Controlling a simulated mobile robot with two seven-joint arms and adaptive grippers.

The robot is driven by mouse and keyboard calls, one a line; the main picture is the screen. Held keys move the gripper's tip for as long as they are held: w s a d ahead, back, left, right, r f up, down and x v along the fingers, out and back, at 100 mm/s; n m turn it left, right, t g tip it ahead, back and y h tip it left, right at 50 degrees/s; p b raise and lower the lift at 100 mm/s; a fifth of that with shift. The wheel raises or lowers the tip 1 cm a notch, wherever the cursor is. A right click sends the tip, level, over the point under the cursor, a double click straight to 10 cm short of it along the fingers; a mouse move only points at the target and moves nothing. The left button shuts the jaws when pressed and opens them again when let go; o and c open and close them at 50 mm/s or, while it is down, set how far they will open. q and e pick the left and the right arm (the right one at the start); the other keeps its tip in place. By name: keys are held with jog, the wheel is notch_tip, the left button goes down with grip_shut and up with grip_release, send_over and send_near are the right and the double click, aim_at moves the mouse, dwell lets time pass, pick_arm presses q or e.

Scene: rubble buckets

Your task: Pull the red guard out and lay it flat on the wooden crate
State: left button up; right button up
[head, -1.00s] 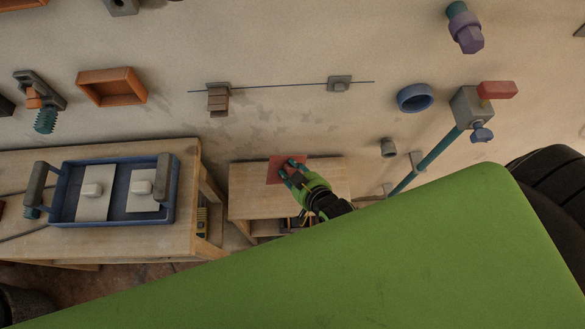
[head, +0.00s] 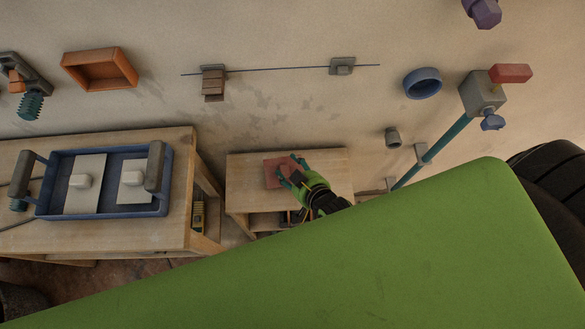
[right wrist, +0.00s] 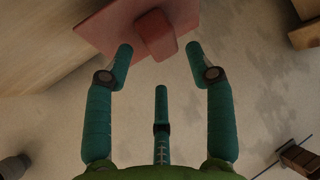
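The red guard (head: 273,174) is a flat red plate that appears to lie flat on the top of the wooden crate (head: 244,194). In the right wrist view the guard (right wrist: 101,33) has a raised block-shaped handle (right wrist: 155,34). My right gripper (head: 290,170) is at the guard's right side. Its teal fingers (right wrist: 160,53) are spread apart, with the handle just beyond and between the tips and nothing clasped. The fingers hide a little of the guard in the head view. My left gripper is not in view.
A wooden table (head: 100,140) with a blue tray (head: 107,213) stands left of the crate. A teal pipe with a grey box (head: 482,93) and red block is on the wall to the right. My green body covers the lower right.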

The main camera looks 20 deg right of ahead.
jog(key=shift+s, duration=0.1)
jog(key=v, duration=1.2)
dwell(0.5)
